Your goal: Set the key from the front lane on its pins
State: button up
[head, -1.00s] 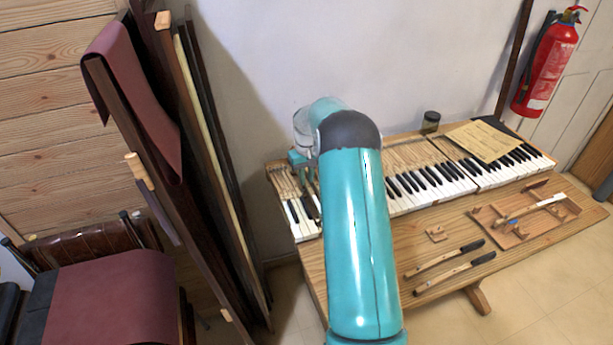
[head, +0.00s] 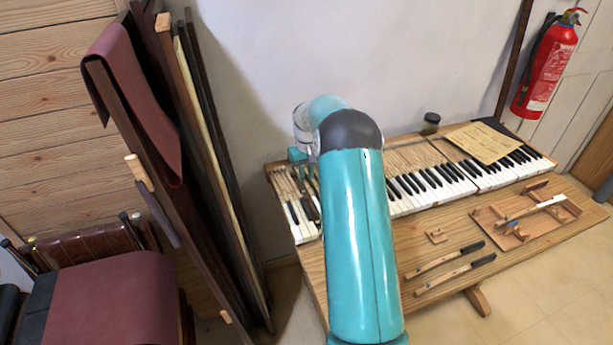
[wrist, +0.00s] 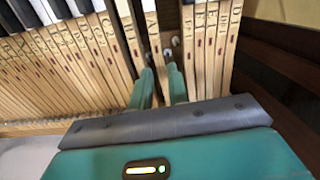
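My gripper (wrist: 161,86) is over the far-left end of the keyboard. In the wrist view its two teal fingers stand close on either side of a narrow wooden key (wrist: 151,45) marked with a letter, and appear shut on it. A gap with pale metal pins (wrist: 175,42) shows just right of this key. Whether the key sits on its pins is hidden. In the head view the gripper (head: 300,163) is partly behind my arm. Two loose black-ended keys (head: 447,259) (head: 456,275) lie on the bench front.
Neighbouring wooden keys (wrist: 85,50) stand close on both sides. Dark planks lean at the left.

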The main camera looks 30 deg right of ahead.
jog(key=shift+r, duration=0.15)
jog(key=o, duration=0.6)
jog(key=shift+c, duration=0.2)
jog(key=shift+r, duration=2.5)
